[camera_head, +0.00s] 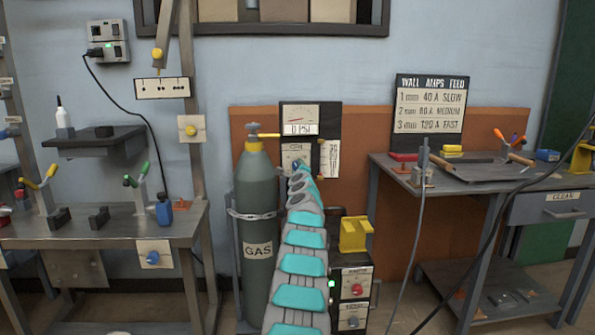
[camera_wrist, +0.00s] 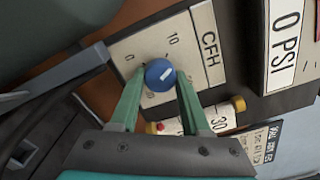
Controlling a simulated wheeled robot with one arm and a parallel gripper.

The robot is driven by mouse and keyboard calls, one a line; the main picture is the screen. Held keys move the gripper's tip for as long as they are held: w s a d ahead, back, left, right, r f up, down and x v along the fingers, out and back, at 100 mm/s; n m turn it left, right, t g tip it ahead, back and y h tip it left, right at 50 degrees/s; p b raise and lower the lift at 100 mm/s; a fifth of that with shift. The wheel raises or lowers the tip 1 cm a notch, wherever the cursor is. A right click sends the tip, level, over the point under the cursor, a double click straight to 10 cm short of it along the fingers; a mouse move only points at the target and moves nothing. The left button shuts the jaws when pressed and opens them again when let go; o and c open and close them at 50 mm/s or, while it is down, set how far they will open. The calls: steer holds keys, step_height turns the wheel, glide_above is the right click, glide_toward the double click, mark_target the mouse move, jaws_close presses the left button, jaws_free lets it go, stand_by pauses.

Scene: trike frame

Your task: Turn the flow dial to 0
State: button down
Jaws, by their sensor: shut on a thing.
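My gripper (camera_wrist: 158,80) is shut on the knob, with one green finger on each side. In the head view my arm covers most of the dial, below the 0 PSI gauge (camera_head: 300,116).
A grey gas cylinder (camera_head: 256,205) with a yellow top stands just left of my arm. A machine with a yellow bracket (camera_head: 354,235) stands at right. Workbenches flank both sides.

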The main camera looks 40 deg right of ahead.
steer(key=n+b, duration=0.5)
steer(key=n, duration=1.6)
steer(key=shift+w+a+r, duration=0.1)
steer(key=shift+n, duration=0.3)
steer(key=shift+c, duration=1.9)
jaws_free()
steer(key=shift+b, duration=0.3)
